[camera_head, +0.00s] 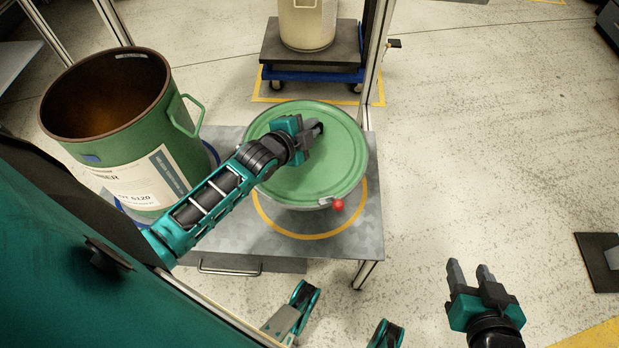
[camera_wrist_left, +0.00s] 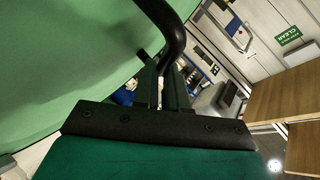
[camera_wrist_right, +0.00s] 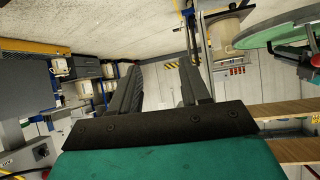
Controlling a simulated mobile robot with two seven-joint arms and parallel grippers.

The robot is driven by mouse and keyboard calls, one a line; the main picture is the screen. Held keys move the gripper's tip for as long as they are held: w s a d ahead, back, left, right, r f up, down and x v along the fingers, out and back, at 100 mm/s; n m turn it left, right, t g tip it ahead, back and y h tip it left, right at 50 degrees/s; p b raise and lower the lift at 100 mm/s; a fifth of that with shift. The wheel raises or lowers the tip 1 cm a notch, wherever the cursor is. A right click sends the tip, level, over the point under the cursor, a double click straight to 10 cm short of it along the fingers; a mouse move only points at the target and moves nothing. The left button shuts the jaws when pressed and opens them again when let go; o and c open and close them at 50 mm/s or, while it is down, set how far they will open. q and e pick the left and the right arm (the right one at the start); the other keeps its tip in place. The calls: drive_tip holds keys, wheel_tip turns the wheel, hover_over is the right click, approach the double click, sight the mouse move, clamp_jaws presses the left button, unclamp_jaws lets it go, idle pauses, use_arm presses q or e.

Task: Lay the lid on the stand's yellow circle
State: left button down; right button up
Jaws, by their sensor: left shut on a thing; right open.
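The round green lid (camera_head: 325,165) hangs level, or nearly so, over the stand (camera_head: 355,245). My left gripper (camera_head: 309,133) is shut on the lid's black handle, which shows in the left wrist view (camera_wrist_left: 168,28) between the fingers. The yellow circle (camera_head: 305,236) on the stand shows only along its front and sides. The lid hides the rest. The lid sits toward the back of the circle in the head view, seemingly above the top; the exact gap cannot be told. My right gripper (camera_head: 470,274) is open and empty, apart at the lower right.
An open green drum (camera_head: 120,150) with a side handle stands left of the lid, close to my left arm. A red knob (camera_head: 338,205) shows at the lid's front edge. A frame post (camera_head: 375,60) rises behind the stand.

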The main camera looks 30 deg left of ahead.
use_arm(q)
drive_tip(key=shift+w+a+r, duration=0.1)
drive_tip(key=shift+w+a, duration=0.2)
drive_tip(key=shift+w, duration=0.2)
drive_tip(key=shift+w+a+r, duration=0.1)
drive_tip(key=shift+w+a, duration=0.15)
drive_tip(key=shift+w, duration=0.2)
drive_tip(key=shift+w+a+f, duration=0.1)
drive_tip(key=shift+w+f, duration=0.15)
drive_tip(key=shift+n, duration=0.3)
wheel_tip(320, 180, down, 19)
drive_tip(key=b, duration=0.9)
drive_tip(key=shift+b, duration=0.35)
drive_tip(key=shift+f, duration=0.35)
drive_tip(key=shift+r, duration=0.1)
use_arm(e)
wheel_tip(320, 180, down, 7)
drive_tip(key=a, duration=0.2)
drive_tip(key=shift+w+r+y, duration=0.2)
drive_tip(key=shift+w+y, duration=0.1)
drive_tip(key=shift+w, duration=0.05)
